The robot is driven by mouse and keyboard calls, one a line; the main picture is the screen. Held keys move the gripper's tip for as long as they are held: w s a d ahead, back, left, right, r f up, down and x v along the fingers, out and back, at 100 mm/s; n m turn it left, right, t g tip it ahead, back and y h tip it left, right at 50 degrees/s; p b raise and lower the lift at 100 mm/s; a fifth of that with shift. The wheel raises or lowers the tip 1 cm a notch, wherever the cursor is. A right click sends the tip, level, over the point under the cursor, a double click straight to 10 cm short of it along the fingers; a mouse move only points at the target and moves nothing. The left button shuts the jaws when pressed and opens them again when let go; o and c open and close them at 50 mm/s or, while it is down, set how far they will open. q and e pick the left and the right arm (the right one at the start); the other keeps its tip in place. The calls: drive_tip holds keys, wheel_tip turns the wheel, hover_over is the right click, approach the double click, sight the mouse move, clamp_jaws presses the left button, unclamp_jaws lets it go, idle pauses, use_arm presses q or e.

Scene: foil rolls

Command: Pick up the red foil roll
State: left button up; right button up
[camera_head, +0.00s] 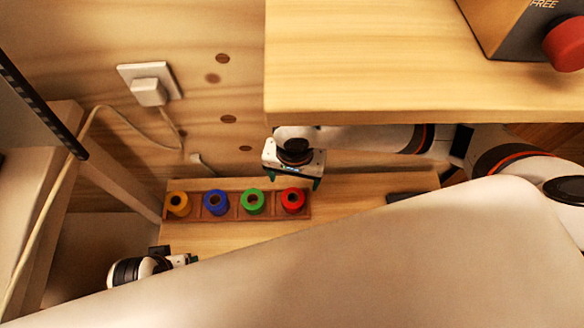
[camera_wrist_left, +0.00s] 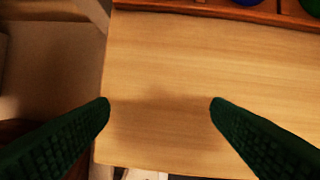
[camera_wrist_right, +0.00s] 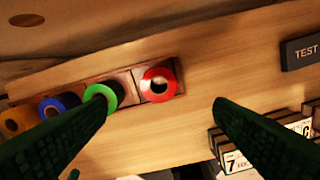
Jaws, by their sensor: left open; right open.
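The red foil roll (camera_head: 292,200) stands in the rightmost compartment of a wooden rack, with its round end and dark hole facing up. It also shows in the right wrist view (camera_wrist_right: 159,85), between the fingers' directions and nearer the left finger. My right gripper (camera_head: 294,181) is open and empty, just above and behind the red roll in the head view. The right wrist view shows its two dark green fingers (camera_wrist_right: 162,112) wide apart. My left gripper (camera_wrist_left: 160,103) is open over bare table. In the head view it is at the lower left, partly cut off by a pale surface.
A raised wooden shelf (camera_head: 370,80) overhangs at the right. A dark block marked TEST (camera_wrist_right: 302,51) and numbered blocks (camera_wrist_right: 236,160) lie right of the rack.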

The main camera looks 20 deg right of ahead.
use_arm(q)
drive_tip(key=shift+w+d, duration=0.1)
drive_tip(key=shift+w, duration=0.2)
drive_tip(key=shift+r, duration=0.4)
use_arm(e)
drive_tip(key=b, duration=0.2)
hover_over(294, 196)
wheel_tip(294, 196, down, 5)
drive_tip(key=shift+f, duration=0.6)
use_arm(q)
drive_tip(key=r+b, duration=0.1)
drive_tip(key=s+r+b, duration=0.1)
drive_tip(key=shift+s+r+t, duration=0.1)
drive_tip(key=shift+r+t, duration=0.2)
drive_tip(key=shift+r, duration=0.1)
use_arm(e)
wheel_tip(294, 196, down, 4)
drive_tip(key=shift+r, duration=0.2)
drive_tip(key=shift+f, duration=0.8)
drive_tip(key=shift+f+b, duration=0.25)
drive_tip(key=shift+b, duration=0.05)
use_arm(q)
drive_tip(key=w+t, duration=0.1)
drive_tip(key=w, duration=0.1)
drive_tip(key=w+d+r+t, duration=0.1)
drive_tip(key=w, duration=0.1)
drive_tip(key=shift+w+r+t+h, duration=0.1)
drive_tip(key=shift+t+h, duration=0.2)
use_arm(e)
drive_tip(key=c, duration=1.1)
